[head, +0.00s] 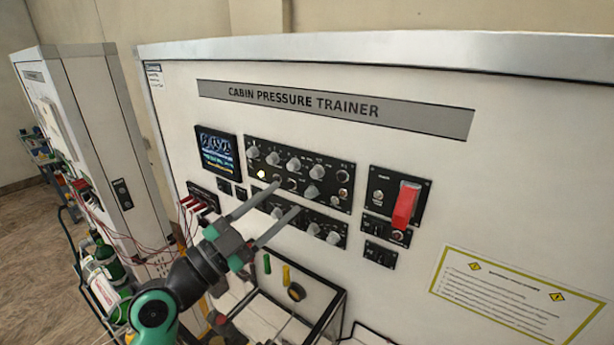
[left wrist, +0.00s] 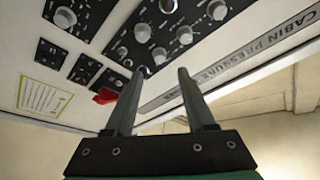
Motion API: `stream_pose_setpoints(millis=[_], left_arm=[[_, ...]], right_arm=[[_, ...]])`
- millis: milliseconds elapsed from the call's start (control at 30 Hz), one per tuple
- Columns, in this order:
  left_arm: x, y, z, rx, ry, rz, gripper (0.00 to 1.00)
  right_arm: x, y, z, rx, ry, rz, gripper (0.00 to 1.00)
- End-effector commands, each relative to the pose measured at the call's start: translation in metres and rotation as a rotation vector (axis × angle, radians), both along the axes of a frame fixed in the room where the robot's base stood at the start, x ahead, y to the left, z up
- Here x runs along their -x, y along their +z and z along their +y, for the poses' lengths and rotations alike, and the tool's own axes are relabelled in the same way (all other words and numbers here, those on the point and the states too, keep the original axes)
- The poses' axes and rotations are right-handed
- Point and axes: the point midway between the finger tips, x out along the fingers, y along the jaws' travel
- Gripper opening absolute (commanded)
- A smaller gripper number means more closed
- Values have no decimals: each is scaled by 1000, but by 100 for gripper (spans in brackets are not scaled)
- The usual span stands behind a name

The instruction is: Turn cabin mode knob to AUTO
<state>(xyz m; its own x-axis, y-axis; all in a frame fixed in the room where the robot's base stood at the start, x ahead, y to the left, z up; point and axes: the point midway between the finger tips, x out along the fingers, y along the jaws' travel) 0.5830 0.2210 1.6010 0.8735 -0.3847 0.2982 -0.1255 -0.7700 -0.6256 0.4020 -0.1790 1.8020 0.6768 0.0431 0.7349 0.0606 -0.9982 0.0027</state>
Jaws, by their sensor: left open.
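A black upper knob panel (head: 327,161) with several grey knobs is set in the white trainer cabinet, under the "CABIN PRESSURE TRAINER" label (head: 335,106). A lower knob panel (head: 322,217) with more knobs sits below it. The lettering is too small to tell which knob is cabin mode or where it points. My left gripper (head: 287,196) is open, its fingertips in front of the knob panels. In the left wrist view its two fingers (left wrist: 162,72) are apart with nothing between them, and knobs (left wrist: 158,55) show beyond the tips. My right gripper is not in view.
A display screen (head: 217,151) is left of the knobs. A red guarded switch (head: 405,205) is at right, above small switch panels (head: 380,254). A yellow-edged notice (head: 510,295) is lower right. Red cables (head: 143,238) and green cylinders (head: 108,265) stand at left.

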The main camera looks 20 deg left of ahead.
Motion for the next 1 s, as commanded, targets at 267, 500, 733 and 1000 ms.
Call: stream_pose_setpoints(millis=[267,500,733,1000], left_arm=[[-51,20,-23,1,-2,2,55],[-64,23,-29,0,1,-1,55],[-64,22,-29,0,1,-1,50],[-64,22,-29,0,0,0,1]], right_arm=[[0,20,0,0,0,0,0],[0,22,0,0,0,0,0],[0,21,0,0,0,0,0],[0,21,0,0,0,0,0]])
